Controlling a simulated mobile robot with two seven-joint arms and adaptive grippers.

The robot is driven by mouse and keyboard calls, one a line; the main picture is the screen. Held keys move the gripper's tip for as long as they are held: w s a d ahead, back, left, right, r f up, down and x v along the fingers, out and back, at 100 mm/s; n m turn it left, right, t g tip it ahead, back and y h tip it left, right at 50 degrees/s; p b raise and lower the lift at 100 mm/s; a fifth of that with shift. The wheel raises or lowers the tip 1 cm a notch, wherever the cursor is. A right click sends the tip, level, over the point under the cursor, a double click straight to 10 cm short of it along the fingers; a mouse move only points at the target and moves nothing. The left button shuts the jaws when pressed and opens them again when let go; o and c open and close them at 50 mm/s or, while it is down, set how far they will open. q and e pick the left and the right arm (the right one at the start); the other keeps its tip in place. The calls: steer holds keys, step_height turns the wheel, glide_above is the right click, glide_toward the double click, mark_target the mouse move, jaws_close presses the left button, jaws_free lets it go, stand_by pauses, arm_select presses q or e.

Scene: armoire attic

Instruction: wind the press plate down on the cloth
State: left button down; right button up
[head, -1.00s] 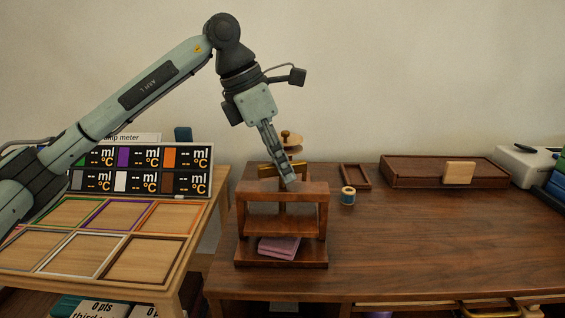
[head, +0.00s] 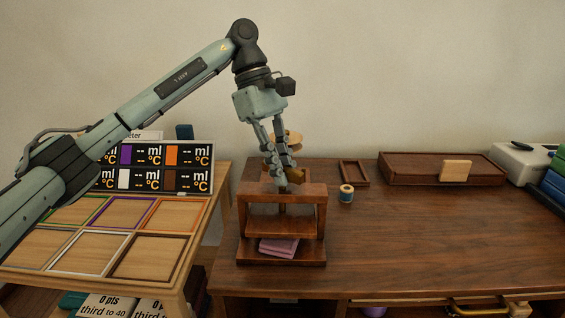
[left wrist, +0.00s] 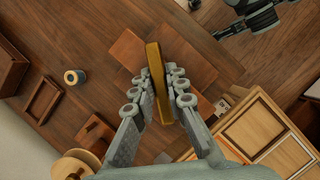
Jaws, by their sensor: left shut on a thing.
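The wooden press (head: 282,196) stands at the left end of the desk, with its screw and brass handle bar (head: 297,176) on top. My left gripper (head: 280,180) points down from above and is shut on the bar. In the left wrist view the bar (left wrist: 155,60) runs between the two fingers (left wrist: 160,95). The press plate (head: 283,226) hangs level inside the frame. The folded pink-purple cloth (head: 279,246) lies on the base below it, with a visible gap between them.
A thread spool (head: 346,194), a small open tray (head: 354,173) and a long wooden tray (head: 410,170) lie right of the press. A round wooden-topped thing (head: 289,140) stands close behind the gripper. A side table with coloured frames (head: 102,211) is at left. The desk's right front is clear.

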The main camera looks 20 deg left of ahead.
arm_select(q)
steer(key=m+g+p, duration=0.1)
steer(key=m, duration=0.2)
steer(key=shift+r+m+y, duration=0.15)
steer(key=shift+m+y, duration=0.15)
steer(key=shift+y, duration=0.1)
steer(key=m+g+y+p, duration=0.1)
steer(key=m, duration=0.2)
steer(key=shift+m+p, duration=0.3)
steer(key=shift+p, duration=0.1)
steer(key=shift+m, duration=0.7)
arm_select(e)
steer(key=s+f+g, duration=0.1)
steer(key=s+f, duration=0.3)
steer(key=f, duration=0.5)
steer(key=shift+d+f, duration=0.15)
steer(key=shift+d, duration=0.25)
arm_select(q)
steer(key=c, duration=1.5)
jaws_free()
steer(key=shift+g, duration=0.3)
steer(key=shift+c, duration=0.2)
steer(key=v, duration=1.2)
steer(key=shift+d, duration=0.15)
